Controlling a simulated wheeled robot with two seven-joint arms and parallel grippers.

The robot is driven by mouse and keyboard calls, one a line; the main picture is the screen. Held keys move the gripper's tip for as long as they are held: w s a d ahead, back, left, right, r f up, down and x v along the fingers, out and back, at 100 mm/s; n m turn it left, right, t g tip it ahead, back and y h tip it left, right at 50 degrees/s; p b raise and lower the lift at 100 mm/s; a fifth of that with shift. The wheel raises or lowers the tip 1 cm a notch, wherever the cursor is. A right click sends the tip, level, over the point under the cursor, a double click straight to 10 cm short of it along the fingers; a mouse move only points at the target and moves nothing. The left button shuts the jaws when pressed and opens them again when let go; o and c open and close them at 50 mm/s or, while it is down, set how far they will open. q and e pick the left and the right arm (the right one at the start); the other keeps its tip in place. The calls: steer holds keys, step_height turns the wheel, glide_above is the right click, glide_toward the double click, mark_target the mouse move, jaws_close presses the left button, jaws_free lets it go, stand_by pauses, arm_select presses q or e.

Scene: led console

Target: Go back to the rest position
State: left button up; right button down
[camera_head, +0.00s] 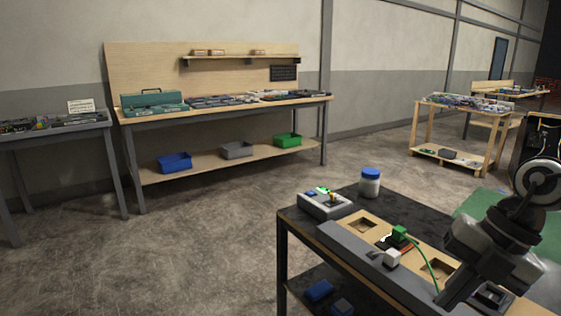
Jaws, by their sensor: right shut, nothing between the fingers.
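My right gripper (446,298) comes in from the right and points down and left over the near side of the bench; its fingers are shut and empty. A grey console box (325,206) with a blue button, a small yellow-topped part and a bright green light stands on the bench's far left corner. A wooden board (362,240) with square recesses lies in front of it. A green plug (400,231) with a green cable sits on the board, and a white cube (392,258) is close to it. My left gripper is out of view.
A jar with a blue lid (370,182) stands at the bench's back. Blue bins (319,290) sit on its lower shelf. A long workbench (225,106) stands along the wall, with a trolley (462,105) farther right. The floor between is clear.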

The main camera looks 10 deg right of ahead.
steer(key=a+f+m+t+y+b, duration=0.3)
steer(key=f+m+t, duration=1)
steer(key=f+m, duration=0.25)
arm_select(q)
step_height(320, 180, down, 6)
steer(key=b, duration=0.1)
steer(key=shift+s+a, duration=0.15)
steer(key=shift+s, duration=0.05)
arm_select(e)
steer(key=s+a+f+m+g+h, duration=0.1)
steer(key=s+a+f+m+h, duration=0.1)
steer(key=s+a+f+m, duration=0.2)
steer(key=s+a+f+m+g+h, duration=0.2)
steer(key=s+a+f+m, duration=0.2)
steer(key=a+f+m, duration=0.3)
step_height(320, 180, down, 3)
steer(key=shift+a+f, duration=0.1)
steer(key=shift+a, duration=0.5)
